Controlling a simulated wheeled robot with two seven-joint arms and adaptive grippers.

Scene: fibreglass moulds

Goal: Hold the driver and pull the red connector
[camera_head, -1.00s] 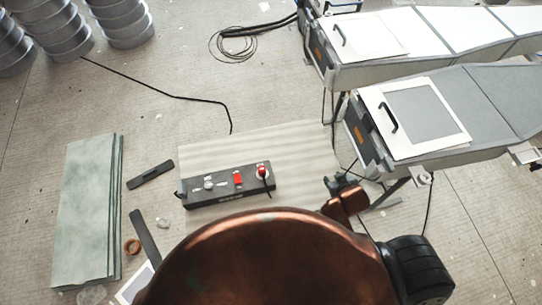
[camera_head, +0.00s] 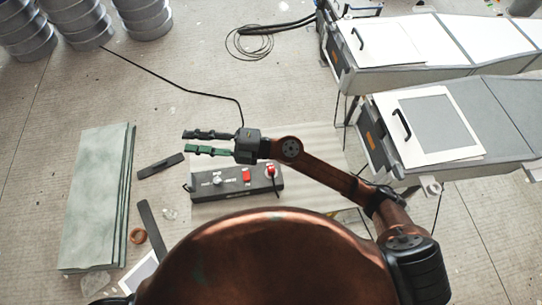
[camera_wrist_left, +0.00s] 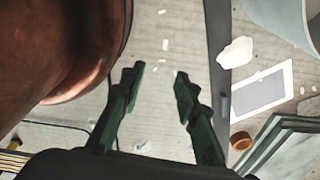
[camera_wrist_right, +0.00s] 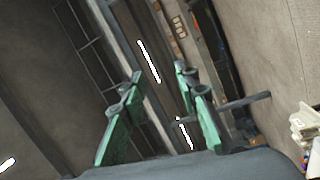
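The driver is a dark box (camera_head: 232,184) with a white knob and a red switch, lying on a pale board on the floor. The red connector (camera_head: 270,171) is at the right end of its top, with a short black lead. My right gripper (camera_head: 188,143) is open and empty, above and behind the driver, fingers pointing left. Its green fingers also stand apart in the right wrist view (camera_wrist_right: 155,82). My left gripper (camera_wrist_left: 157,76) is open and empty over the floor in the left wrist view. It is not visible in the head view.
Grey-green sheets (camera_head: 95,195) are stacked at left. Two dark flat bars (camera_head: 160,166) and a brown ring (camera_head: 138,236) lie between them and the driver. White moulds (camera_head: 440,125) on stands fill the right. A black cable (camera_head: 190,92) crosses the floor behind.

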